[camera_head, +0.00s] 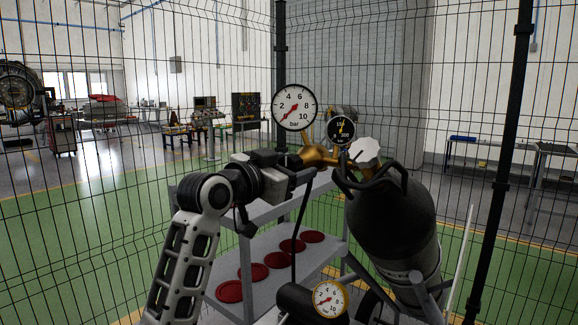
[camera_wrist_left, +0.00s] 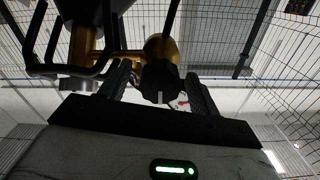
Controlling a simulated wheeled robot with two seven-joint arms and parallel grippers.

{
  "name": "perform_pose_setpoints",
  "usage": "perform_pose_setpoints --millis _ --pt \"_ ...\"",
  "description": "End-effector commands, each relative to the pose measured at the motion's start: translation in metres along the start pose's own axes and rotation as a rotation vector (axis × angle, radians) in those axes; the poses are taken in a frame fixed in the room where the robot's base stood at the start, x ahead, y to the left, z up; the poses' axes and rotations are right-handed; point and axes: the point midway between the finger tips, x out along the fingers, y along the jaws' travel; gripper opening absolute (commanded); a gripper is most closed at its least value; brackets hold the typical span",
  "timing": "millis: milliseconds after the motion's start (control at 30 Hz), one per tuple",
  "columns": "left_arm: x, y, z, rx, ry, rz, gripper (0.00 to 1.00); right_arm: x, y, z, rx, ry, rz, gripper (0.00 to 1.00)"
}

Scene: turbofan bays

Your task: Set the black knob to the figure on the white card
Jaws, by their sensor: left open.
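My left gripper (camera_head: 302,175) is at the brass regulator (camera_head: 318,156), in front of its left end. In the left wrist view the black knob (camera_wrist_left: 160,82), with a small white mark on its lower edge, sits between the two open fingers of the gripper (camera_wrist_left: 160,88). I cannot tell whether either finger touches it. In the head view the gripper hides the knob. A large white bar gauge (camera_head: 294,107) with a red needle stands above the regulator, and a small black gauge (camera_head: 342,129) stands to its right. I cannot make out the white card. My right gripper is not in view.
A dark gas cylinder (camera_head: 395,235) with a pale handwheel (camera_head: 366,152) leans right of the gripper. A yellow-rimmed gauge (camera_head: 330,298) is low in front. A grey shelf cart (camera_head: 290,262) holds several red discs. Wire mesh fencing with a dark post (camera_head: 500,170) stands around.

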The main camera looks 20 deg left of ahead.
Motion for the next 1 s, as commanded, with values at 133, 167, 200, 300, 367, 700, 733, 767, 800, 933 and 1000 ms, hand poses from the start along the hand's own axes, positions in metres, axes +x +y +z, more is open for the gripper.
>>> perform_pose_setpoints --millis 133,167,200,300,367,700,733,767,800,933,1000 --pt "-0.0003 -0.0001 -0.0001 0.000 0.000 0.000 0.32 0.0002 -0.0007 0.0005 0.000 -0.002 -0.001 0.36" --pt "-0.0003 -0.0001 -0.0001 0.000 0.000 0.000 0.24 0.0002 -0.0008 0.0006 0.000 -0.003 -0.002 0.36" --pt "-0.0003 -0.0001 -0.0001 0.000 0.000 0.000 0.18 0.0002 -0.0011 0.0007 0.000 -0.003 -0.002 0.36" --pt "-0.0004 -0.0001 -0.0001 0.000 0.000 0.000 0.18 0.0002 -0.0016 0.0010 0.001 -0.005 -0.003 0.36" --pt "-0.0005 -0.0001 -0.0001 0.002 0.000 0.000 0.18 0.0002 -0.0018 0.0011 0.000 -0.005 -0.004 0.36" --pt "-0.0007 -0.0007 0.0001 0.117 -0.002 -0.001 0.18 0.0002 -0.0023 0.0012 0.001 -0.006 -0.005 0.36" --pt "-0.0008 -0.0010 0.0001 0.137 -0.002 -0.001 0.18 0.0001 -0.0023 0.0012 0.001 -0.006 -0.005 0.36" --pt "-0.0008 -0.0011 0.0000 0.158 -0.001 -0.002 0.18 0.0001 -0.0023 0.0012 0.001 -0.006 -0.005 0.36" --pt "-0.0009 -0.0012 0.0001 0.191 -0.002 -0.002 0.18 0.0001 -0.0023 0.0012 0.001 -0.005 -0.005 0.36" --pt "-0.0009 -0.0013 -0.0001 0.306 -0.002 -0.002 0.18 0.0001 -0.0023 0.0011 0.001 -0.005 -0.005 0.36" --pt "-0.0009 -0.0011 -0.0002 0.371 -0.002 -0.002 0.18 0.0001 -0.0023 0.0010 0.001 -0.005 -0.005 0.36"
